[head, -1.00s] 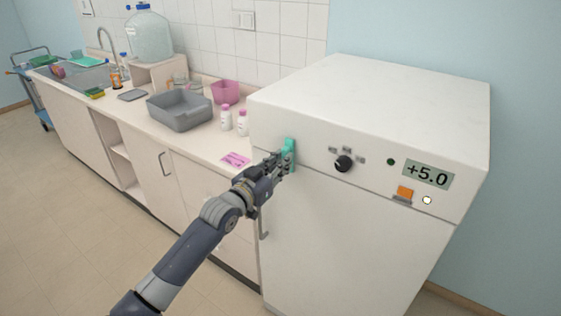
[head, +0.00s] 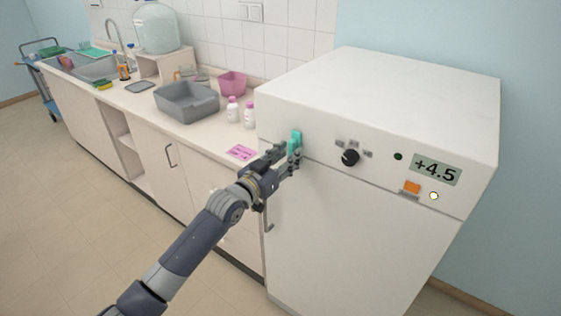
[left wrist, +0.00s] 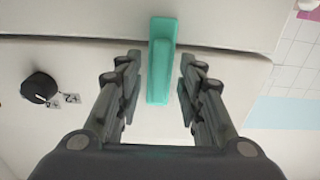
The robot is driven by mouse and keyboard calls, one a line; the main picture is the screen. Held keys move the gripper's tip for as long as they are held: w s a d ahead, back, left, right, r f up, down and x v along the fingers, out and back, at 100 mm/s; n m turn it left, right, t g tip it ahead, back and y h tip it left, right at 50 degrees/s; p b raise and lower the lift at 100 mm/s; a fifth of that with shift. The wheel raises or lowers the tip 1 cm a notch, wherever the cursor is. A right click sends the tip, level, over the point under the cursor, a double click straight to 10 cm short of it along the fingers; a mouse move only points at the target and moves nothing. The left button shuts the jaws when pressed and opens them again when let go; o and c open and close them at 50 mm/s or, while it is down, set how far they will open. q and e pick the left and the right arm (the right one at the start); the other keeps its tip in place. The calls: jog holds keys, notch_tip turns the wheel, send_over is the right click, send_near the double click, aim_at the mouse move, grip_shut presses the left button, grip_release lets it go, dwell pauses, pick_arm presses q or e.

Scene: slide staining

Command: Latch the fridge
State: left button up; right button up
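The white fridge (head: 350,240) stands at the right in the head view, its door looking flush under the top panel. A teal latch (head: 296,138) sits at the panel's left edge, roughly upright. In the left wrist view the latch (left wrist: 162,50) crosses the dark seam between panel and door. My left gripper (head: 287,156) is at the latch. In the left wrist view its fingers (left wrist: 159,68) stand apart on either side of the latch, with a visible gap on each side. In the head view the fingers partly hide the latch's lower end. My right gripper is not in view.
The fridge panel has a black knob (head: 350,157), an orange switch (head: 412,187) and a display (head: 436,169) reading +4.5. Left of it, a counter holds a grey basin (head: 187,103), white bottles (head: 233,111) and a pink packet (head: 241,152). The floor in front is clear.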

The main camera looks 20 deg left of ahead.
pick_arm(q)
jog(key=v, duration=1.2)
jog(key=shift+w+f, duration=0.15)
